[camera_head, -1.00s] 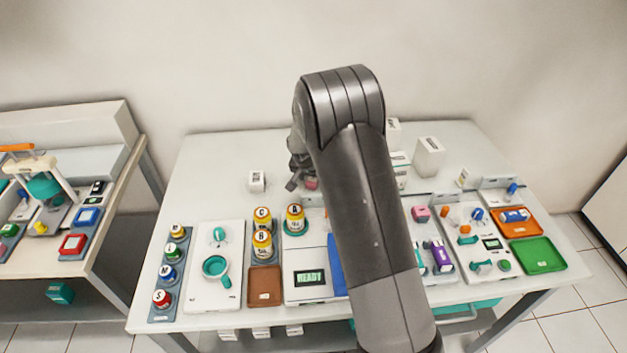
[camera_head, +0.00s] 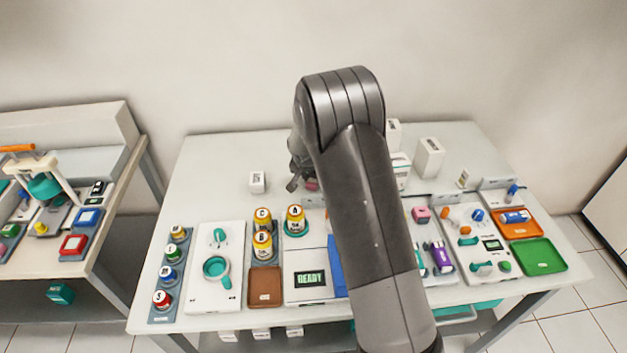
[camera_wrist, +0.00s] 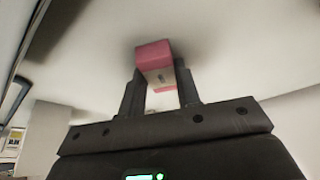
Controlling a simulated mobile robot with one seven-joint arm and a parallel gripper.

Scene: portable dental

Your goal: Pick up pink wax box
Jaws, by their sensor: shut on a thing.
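In the wrist view, a pink box with a pale label (camera_wrist: 153,58) sits between the two fingers of my gripper (camera_wrist: 160,88). The fingers are shut on it, and the background is a pale surface. In the head view, my gripper (camera_head: 299,180) is behind the left side of my arm, above the back part of the white table. A small bit of the pink box (camera_head: 312,185) shows beside it. My arm hides most of the gripper and the box there.
A small white box (camera_head: 257,182) stands left of the gripper, and a taller white box (camera_head: 429,158) stands to the right. Labelled jars (camera_head: 295,219) stand in front. A white device with a READY display (camera_head: 310,279) is near the front edge. The table's back left is clear.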

